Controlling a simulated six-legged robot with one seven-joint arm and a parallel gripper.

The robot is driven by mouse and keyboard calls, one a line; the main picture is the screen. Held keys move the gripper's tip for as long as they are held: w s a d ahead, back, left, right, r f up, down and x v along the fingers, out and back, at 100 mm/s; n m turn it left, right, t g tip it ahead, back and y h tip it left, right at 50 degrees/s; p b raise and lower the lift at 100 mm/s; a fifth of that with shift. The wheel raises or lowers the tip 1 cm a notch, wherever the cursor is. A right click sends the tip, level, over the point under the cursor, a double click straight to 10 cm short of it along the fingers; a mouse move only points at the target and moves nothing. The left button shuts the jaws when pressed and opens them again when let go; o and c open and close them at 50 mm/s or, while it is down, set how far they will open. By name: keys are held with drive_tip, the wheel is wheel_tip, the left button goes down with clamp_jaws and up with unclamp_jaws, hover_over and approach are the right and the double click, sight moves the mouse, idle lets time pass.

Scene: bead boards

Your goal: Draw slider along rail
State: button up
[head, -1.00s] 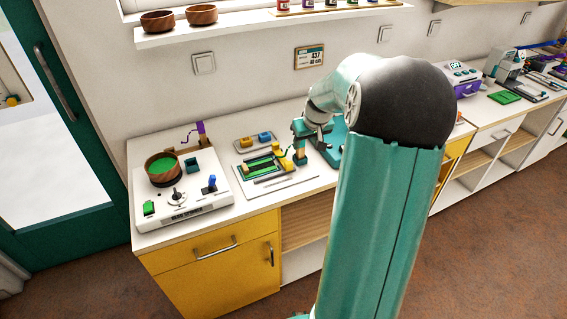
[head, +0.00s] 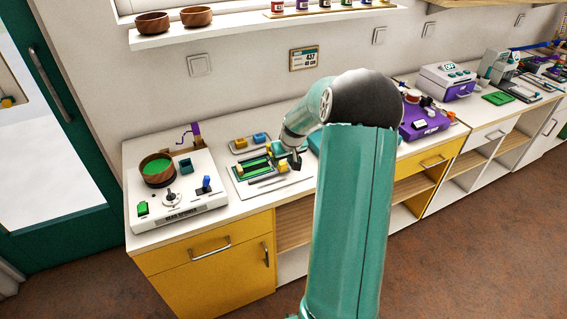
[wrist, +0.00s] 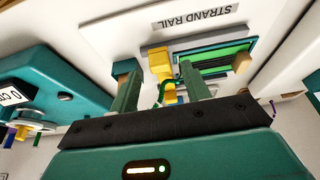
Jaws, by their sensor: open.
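The strand rail board (head: 293,189) is a white plate on the counter, left of my arm in the head view. It carries a green strip in a dark frame, which also shows in the wrist view (wrist: 215,62). A yellow block (wrist: 160,60), which looks like the slider, stands at one end of the strip, with a curled green strand beside it. My gripper (wrist: 156,68) is open. Its two fingers show on either side of the yellow block in the wrist view; I cannot tell whether they touch it. In the head view my gripper (head: 295,163) is at the board's right side.
A white bead spinner board (head: 190,213) with a wooden bowl (head: 158,170) stands left of the rail board. A teal device (wrist: 50,80) lies close beside my gripper in the wrist view. A purple box (head: 425,120) stands farther right.

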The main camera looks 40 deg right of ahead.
drive_tip(key=shift+x, duration=1.35)
clamp_jaws()
drive_tip(key=w+a, duration=0.1)
drive_tip(key=a, duration=0.2)
drive_tip(key=w+a, duration=0.1)
drive_tip(key=a, duration=0.2)
drive_tip(key=w+a, duration=0.1)
drive_tip(key=a, duration=0.3)
drive_tip(key=shift+r, duration=0.1)
drive_tip(key=shift+a, duration=0.1)
unclamp_jaws()
drive_tip(key=shift+s, duration=0.1)
